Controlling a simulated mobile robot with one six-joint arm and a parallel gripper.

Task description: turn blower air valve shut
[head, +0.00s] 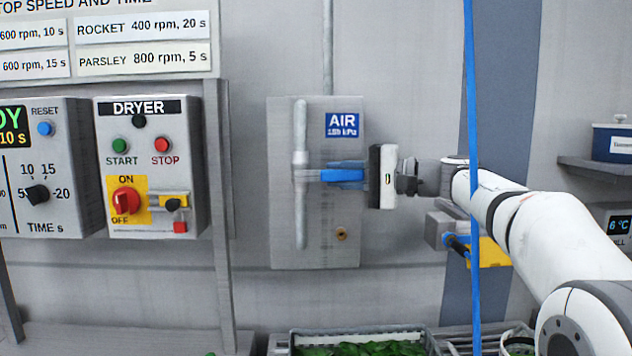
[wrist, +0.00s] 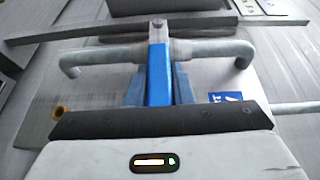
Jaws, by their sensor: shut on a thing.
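The air valve's blue lever (head: 338,174) sits on the grey panel under the blue AIR sign (head: 342,125) in the head view. It points right, level, at right angles to the vertical grey pipe (head: 300,220). My gripper (head: 352,176) comes in from the right and is shut on the lever. In the wrist view the lever (wrist: 158,75) runs between the two fingers of my gripper (wrist: 157,94), up to the valve body on the pipe (wrist: 205,48). The lever's outer end is hidden by the gripper body.
The dryer control box (head: 150,165) is left of the valve panel (head: 335,245). A blue hose or cord (head: 471,100) hangs in front of my arm. A crate of greens (head: 360,347) is below. A shelf (head: 595,165) with a blue-and-white box is at the right.

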